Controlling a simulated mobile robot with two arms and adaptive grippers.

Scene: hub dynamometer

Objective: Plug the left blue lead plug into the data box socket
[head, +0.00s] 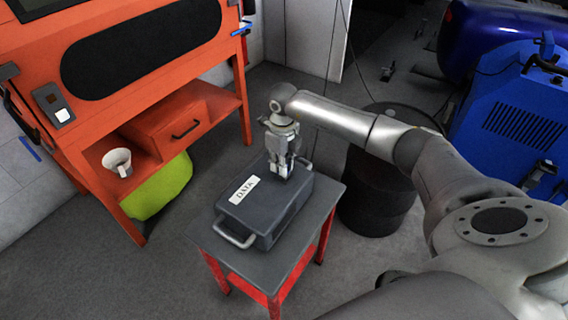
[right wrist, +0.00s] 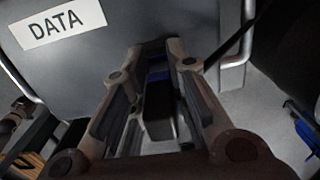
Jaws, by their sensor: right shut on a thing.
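The grey data box (head: 262,212) with a white DATA label and side handles sits on a small table. My right gripper (head: 281,172) is over its far right part, pointing down. In the right wrist view the gripper (right wrist: 156,60) is shut on a dark plug with blue bands (right wrist: 158,108), which lies between its fingers. The box (right wrist: 85,65) is just beyond the fingertips. The socket is hidden, and I cannot tell whether the plug touches the box. My left gripper is not in view.
The table (head: 213,241) has a grey top and red legs. A black drum (head: 378,200) stands close on its right. An orange bench (head: 150,85) with a white cup (head: 117,162) is at the left, and a blue machine (head: 510,125) at the right.

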